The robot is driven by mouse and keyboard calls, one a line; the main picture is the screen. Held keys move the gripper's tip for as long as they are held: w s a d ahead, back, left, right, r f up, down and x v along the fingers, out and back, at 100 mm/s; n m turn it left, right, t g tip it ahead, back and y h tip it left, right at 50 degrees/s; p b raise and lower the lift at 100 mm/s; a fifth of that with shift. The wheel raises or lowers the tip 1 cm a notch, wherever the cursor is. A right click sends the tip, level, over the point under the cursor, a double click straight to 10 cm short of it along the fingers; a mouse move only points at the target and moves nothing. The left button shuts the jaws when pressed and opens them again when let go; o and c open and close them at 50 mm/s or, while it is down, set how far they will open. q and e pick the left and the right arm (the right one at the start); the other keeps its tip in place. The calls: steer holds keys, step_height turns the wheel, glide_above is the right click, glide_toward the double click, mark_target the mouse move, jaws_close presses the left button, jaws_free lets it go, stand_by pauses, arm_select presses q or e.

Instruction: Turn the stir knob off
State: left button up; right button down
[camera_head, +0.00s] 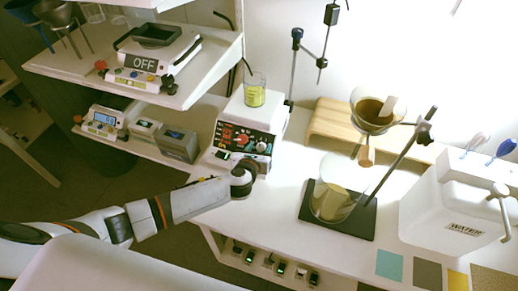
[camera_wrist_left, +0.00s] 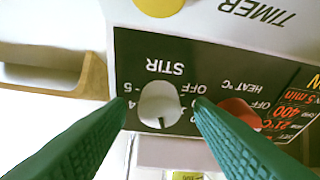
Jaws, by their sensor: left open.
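The stirring hot plate (camera_head: 231,112) stands on the white bench with a beaker of yellow liquid (camera_head: 255,96) on top. Its dark front panel has a pale round stir knob (camera_head: 262,146). My left gripper (camera_head: 247,166) is just in front of the panel in the head view. In the left wrist view the panel appears upside down, and the stir knob (camera_wrist_left: 160,104) lies between the open green fingertips (camera_wrist_left: 164,101). Its dark pointer mark faces the picture's bottom, away from the OFF label at its right. I cannot tell whether the fingers touch it. My right gripper is out of view.
A glass beaker (camera_head: 333,190) on a black plate, a wooden riser (camera_head: 330,121) and a white water container (camera_head: 445,213) stand to the right.

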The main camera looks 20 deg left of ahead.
arm_select(q)
steer(key=shift+c, duration=0.4)
steer(key=c, duration=0.9)
steer(key=shift+d+n, duration=0.1)
steer(key=shift+n, duration=0.2)
steer(key=n+y+p, duration=0.1)
steer(key=n, duration=0.2)
steer(key=n+g+y+p, duration=0.1)
steer(key=n, duration=0.4)
steer(key=shift+d+r, duration=0.1)
steer(key=n+g+y+p, duration=0.1)
steer(key=n, duration=0.3)
steer(key=shift+n+g+p, duration=0.8)
steer(key=shift+n+p, duration=0.1)
steer(key=shift+n, duration=1.5)
steer(key=shift+y, duration=0.3)
